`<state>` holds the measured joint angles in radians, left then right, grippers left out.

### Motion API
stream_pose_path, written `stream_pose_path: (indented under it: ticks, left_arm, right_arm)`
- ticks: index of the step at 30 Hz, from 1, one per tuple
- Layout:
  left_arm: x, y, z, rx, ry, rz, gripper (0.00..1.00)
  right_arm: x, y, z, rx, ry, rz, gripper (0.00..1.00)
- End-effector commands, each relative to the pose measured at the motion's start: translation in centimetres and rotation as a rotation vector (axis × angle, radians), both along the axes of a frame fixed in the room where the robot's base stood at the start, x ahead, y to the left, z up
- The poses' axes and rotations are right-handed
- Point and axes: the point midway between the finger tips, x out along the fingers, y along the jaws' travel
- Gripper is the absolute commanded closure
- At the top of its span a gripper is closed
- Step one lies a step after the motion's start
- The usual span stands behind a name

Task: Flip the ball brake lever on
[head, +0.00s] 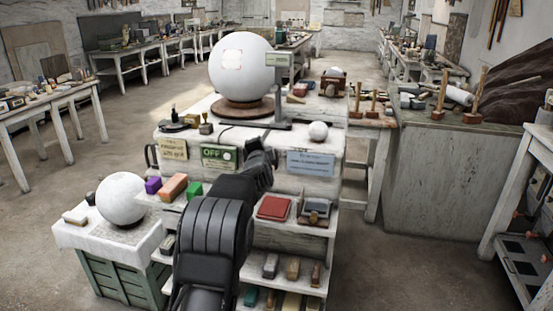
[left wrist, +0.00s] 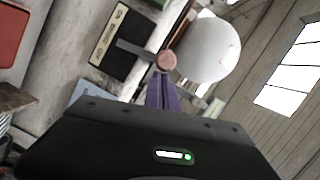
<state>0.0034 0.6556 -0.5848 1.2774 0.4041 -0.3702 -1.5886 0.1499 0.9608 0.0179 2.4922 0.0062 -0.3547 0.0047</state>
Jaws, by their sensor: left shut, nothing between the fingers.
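The large white plaster ball (head: 240,75) rests on a round wooden turntable (head: 243,108) on the workbench. A plate reading OFF (head: 219,157) is on the bench's front face. In the left wrist view, a grey lever with a round reddish-brown knob (left wrist: 165,62) stands out from a dark plate (left wrist: 130,45), with the white ball (left wrist: 207,52) beyond. My left gripper (head: 258,147) is shut and empty in front of the bench, right of the OFF plate. Its purple fingers (left wrist: 161,88) are close to the knob; contact is unclear. My arm hides the lever in the head view. My right gripper is not in view.
A small white ball (head: 318,131) sits on the bench top, above a blue sign (head: 310,163). Shelves below hold a red box (head: 274,208) and several blocks. Another white ball (head: 121,198) rests on a cloth-covered green crate (head: 120,277) at left.

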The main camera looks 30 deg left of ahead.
Motion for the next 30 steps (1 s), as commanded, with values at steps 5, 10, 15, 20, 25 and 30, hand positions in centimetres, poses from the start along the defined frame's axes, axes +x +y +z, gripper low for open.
stream_pose_path:
  ticks: [5,10,15,20,25,30]
  left_arm:
    - [-0.4,1.1,0.1,-0.153,-0.055,0.002,1.00]
    - [-0.7,2.0,0.0,-0.285,-0.101,0.003,1.00]
    - [-0.9,2.5,-0.1,-0.344,-0.120,0.000,1.00]
    - [-1.0,2.9,0.0,-0.342,-0.120,0.000,1.00]
    - [-1.1,3.1,0.0,-0.341,-0.119,0.000,1.00]
    - [-1.1,3.1,0.0,-0.340,-0.118,0.001,1.00]
  right_arm:
    - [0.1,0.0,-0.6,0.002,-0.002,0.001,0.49]
    - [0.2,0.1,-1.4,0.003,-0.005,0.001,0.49]
    - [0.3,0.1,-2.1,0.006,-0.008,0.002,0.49]
    - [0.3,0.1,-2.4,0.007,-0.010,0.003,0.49]
    - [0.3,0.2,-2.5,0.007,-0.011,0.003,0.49]
    - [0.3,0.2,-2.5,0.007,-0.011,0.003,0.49]
